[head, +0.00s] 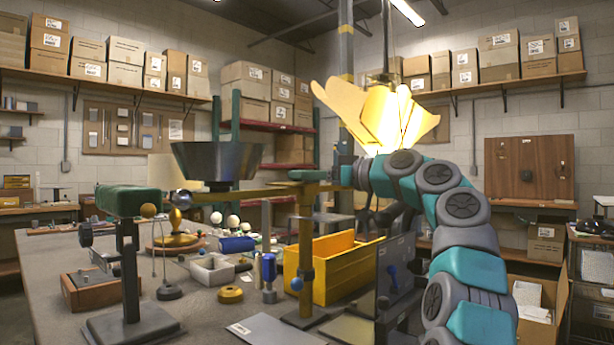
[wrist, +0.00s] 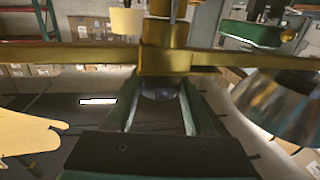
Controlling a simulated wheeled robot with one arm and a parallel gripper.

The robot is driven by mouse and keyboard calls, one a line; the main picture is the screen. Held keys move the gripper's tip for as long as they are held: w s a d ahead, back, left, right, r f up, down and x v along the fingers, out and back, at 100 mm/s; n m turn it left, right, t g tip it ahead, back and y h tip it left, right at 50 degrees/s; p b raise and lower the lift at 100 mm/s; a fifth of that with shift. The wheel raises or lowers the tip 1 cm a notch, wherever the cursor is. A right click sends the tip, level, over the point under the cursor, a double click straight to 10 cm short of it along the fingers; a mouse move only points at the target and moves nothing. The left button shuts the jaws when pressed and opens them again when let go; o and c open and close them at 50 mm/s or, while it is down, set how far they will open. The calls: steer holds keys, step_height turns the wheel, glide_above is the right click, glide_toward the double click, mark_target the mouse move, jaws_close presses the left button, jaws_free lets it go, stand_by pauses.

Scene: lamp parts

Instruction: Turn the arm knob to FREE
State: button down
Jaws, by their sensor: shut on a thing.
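The brass lamp arm (head: 265,191) runs level across the top of a brass post (head: 306,235). In the wrist view the arm (wrist: 80,54) passes through a brass collar (wrist: 165,58). A dark round knob (wrist: 160,89) sits just below the collar, between the two fingers of my gripper (wrist: 160,105). My gripper is shut on this knob. In the head view my gripper (head: 335,172) meets the collar from the right, and the knob is hidden there. I cannot read any FREE mark or tell the knob's setting.
A metal shade (head: 217,160) hangs on the arm's left end. A glowing yellow petal lamp (head: 382,115) is close above my arm. A yellow bin (head: 340,270) stands beside the post. A green-topped stand (head: 128,240) and small parts crowd the table's left and middle.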

steer(key=shift+f, duration=0.1)
steer(key=shift+c, duration=1.3)
jaws_free()
